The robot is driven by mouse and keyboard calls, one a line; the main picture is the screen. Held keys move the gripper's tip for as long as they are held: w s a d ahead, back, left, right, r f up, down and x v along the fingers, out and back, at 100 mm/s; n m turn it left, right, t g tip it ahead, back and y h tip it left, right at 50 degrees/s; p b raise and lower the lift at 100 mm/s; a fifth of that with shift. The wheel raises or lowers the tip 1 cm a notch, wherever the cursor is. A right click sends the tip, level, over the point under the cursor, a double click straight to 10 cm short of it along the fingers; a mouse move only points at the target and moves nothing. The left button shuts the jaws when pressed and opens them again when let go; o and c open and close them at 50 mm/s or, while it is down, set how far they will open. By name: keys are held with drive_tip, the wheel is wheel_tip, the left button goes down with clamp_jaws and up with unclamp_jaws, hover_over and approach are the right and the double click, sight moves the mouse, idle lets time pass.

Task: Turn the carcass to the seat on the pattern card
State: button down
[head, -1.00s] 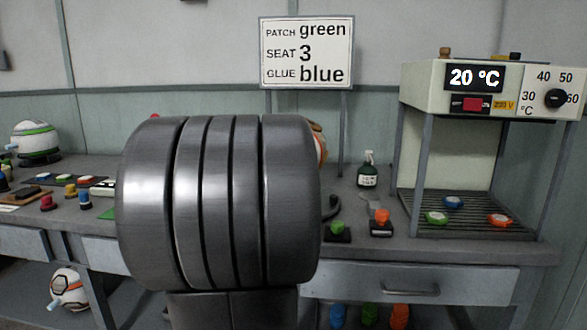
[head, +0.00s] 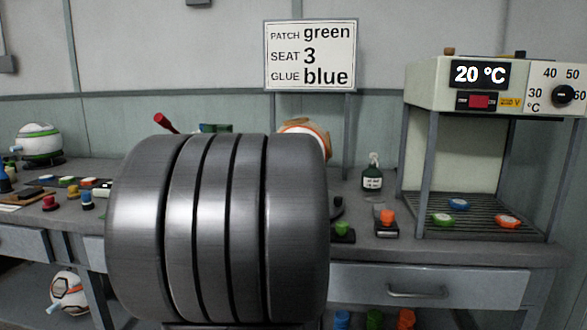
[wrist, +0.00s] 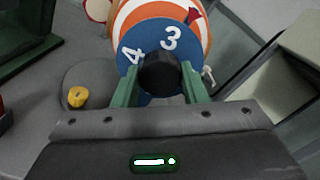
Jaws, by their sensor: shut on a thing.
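The pattern card (head: 310,55) reads patch green, seat 3, glue blue. In the wrist view, the carcass (wrist: 150,11) is orange and white, behind a blue disc (wrist: 147,33) with white numerals 3 and 4. A red pointer (wrist: 193,16) sits at the disc's upper right edge. The 3 is nearest, slightly left of the pointer; the 4 is further left. My gripper (wrist: 160,68) has its green fingers shut on the black knob (wrist: 160,76) at the disc's centre. In the head view my arm hides the gripper and most of the carcass (head: 308,131).
A yellow knob (wrist: 77,96) on a grey base lies left of the gripper. The heater (head: 484,85) stands right, showing 20 °C, with coloured pieces on its rack (head: 470,229). Small coloured items crowd the bench's left side.

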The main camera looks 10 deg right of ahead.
drive_tip(key=shift+m, duration=0.9)
drive_tip(key=c, duration=0.9)
unclamp_jaws()
drive_tip(key=shift+o, duration=0.2)
